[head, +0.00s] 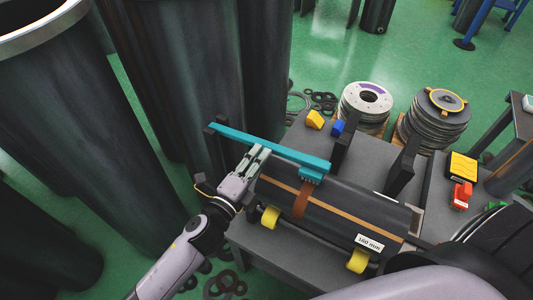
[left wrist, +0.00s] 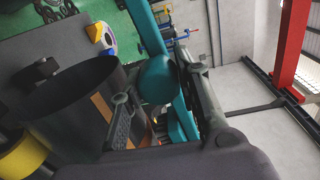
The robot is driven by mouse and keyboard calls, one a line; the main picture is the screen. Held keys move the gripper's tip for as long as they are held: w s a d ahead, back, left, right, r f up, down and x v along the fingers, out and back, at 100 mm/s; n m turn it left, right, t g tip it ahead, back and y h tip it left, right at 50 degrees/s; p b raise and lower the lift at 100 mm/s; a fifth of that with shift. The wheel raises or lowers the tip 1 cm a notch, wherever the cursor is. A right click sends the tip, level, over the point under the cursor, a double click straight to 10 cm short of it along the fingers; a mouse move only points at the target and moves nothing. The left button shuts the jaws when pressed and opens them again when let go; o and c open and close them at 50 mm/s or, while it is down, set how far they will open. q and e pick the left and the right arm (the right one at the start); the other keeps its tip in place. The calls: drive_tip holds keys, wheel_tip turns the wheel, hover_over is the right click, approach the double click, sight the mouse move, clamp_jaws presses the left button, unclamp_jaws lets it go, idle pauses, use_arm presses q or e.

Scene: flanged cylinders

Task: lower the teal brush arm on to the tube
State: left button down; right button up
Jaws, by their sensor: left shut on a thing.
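The teal brush arm (head: 285,152) is a long bar across the back of the dark tube (head: 345,212), from a dark post at the left to the brush block (head: 311,175) at its right end. The block is over the tube; I cannot tell whether it touches. The tube has an orange stripe and a "160 mm" label. My left gripper (head: 259,154) is shut on the teal arm near its middle. In the left wrist view the teal arm (left wrist: 151,32) and its round knob (left wrist: 158,80) lie between the fingers (left wrist: 160,108). My right gripper is out of view.
Yellow rollers (head: 270,217) stand along the tube's front on a grey bench (head: 262,240). Dark upright brackets (head: 402,170) rise behind the tube. Yellow and blue blocks (head: 338,128) sit at the bench's back. Tall dark cylinders (head: 80,110) crowd the left.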

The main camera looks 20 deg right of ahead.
use_arm(q)
drive_tip(key=c, duration=1.6)
unclamp_jaws()
drive_tip(key=shift+c, duration=0.2)
drive_tip(key=o, duration=0.5)
drive_tip(key=shift+c, duration=0.2)
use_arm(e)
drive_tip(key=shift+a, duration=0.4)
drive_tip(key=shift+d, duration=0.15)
use_arm(q)
drive_tip(key=v, duration=1.2)
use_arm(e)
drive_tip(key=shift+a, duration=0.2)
use_arm(q)
drive_tip(key=shift+f, duration=0.1)
